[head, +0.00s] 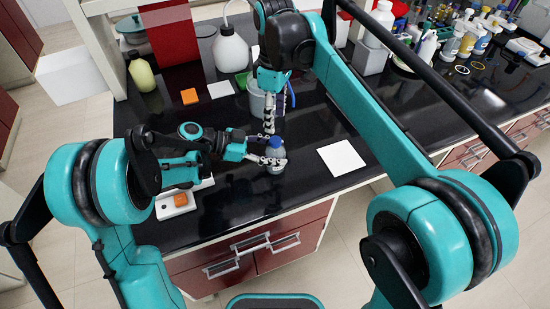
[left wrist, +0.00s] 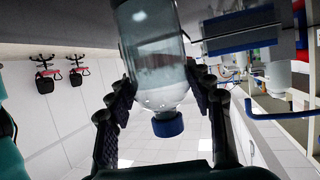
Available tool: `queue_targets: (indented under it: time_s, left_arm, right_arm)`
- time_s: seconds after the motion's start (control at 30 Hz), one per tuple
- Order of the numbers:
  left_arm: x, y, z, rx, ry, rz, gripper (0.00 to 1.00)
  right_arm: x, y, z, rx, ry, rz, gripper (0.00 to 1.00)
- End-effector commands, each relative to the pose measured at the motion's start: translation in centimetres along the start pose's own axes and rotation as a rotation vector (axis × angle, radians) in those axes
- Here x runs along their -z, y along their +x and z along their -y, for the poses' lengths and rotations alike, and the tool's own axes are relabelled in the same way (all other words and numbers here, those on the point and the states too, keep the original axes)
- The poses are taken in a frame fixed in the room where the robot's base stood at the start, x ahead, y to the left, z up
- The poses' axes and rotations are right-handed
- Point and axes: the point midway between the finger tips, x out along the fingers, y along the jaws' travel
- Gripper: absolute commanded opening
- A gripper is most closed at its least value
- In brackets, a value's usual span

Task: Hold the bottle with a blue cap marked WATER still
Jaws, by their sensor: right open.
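The bottle with a blue cap (head: 275,145) stands upright on the black bench top; no WATER marking is readable. My left gripper (head: 272,159) is shut around its body from the left. In the left wrist view the clear bottle (left wrist: 155,55) sits between the two fingers (left wrist: 163,88), which touch its sides, with the blue cap (left wrist: 168,125) toward the bottom of the picture. My right gripper (head: 269,120) points down just above the cap, with its fingers open. Whether it touches the cap cannot be told.
A grey container (head: 256,98) stands close behind the right gripper. A white square (head: 341,158) lies to the right. A white device (head: 176,204) sits at the front left.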

Motion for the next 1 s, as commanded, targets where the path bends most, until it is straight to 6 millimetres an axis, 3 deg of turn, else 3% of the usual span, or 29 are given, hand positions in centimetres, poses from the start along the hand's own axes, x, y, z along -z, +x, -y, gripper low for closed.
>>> queue_targets:
  time_s: [0.07, 0.23, 0.37, 1.0]
  left_arm:
    - [-0.03, 0.00, 0.00, 0.000, 0.000, 0.001, 0.00]
    - [-0.04, -0.01, 0.00, 0.000, 0.000, 0.001, 0.00]
    - [-0.05, 0.00, -0.01, 0.000, 0.000, 0.001, 0.00]
    - [-0.08, 0.00, -0.02, 0.000, 0.000, 0.002, 0.00]
  right_arm:
    - [0.00, 0.00, 0.00, 0.000, 0.000, 0.000, 0.48]
    - [0.00, 0.01, 0.00, 0.000, 0.048, 0.000, 0.48]
    - [-0.01, 0.01, 0.00, 0.000, 0.224, 0.000, 0.48]
    - [-0.06, 0.01, -0.04, 0.001, 1.817, 0.000, 0.48]
